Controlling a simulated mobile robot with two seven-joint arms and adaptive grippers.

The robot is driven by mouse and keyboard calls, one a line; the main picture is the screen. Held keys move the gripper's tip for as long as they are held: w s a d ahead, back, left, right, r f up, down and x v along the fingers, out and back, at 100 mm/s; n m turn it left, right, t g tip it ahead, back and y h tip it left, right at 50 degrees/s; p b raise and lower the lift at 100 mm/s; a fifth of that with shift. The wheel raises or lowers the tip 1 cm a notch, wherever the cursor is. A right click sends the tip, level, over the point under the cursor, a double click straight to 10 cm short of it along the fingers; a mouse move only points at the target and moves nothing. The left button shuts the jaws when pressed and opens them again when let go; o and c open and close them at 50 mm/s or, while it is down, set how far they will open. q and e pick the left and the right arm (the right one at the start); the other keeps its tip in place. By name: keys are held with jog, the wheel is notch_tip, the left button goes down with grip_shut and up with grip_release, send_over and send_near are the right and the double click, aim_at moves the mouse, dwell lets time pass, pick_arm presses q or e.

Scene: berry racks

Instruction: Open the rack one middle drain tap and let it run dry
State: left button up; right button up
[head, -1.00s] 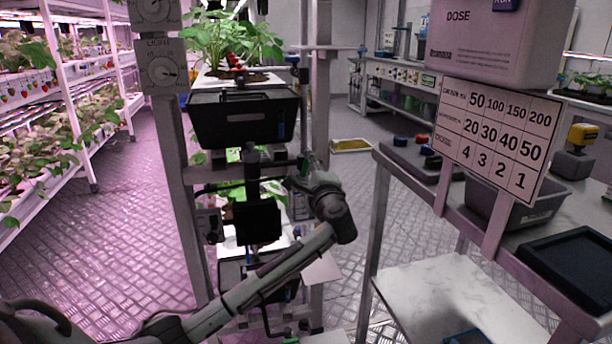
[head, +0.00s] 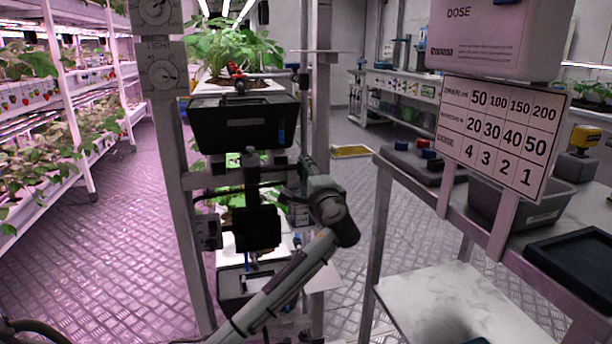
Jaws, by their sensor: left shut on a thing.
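The near rack (head: 172,200) holds stacked growing levels with leafy plants. My left arm comes up from the bottom.
Dials (head: 160,75) are on the rack's left post. A bench (head: 470,205) at right carries a dose sign (head: 498,135), a grey bin (head: 540,208) and a black tray (head: 575,255). Planted shelves (head: 85,160) line the left. Metal floor is open between.

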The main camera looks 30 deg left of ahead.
pick_arm(q)
jog(key=shift+f, duration=0.15)
jog(key=o, duration=1.2)
jog(key=shift+c, duration=0.2)
jog(key=shift+d, duration=0.1)
jog(key=v, duration=1.2)
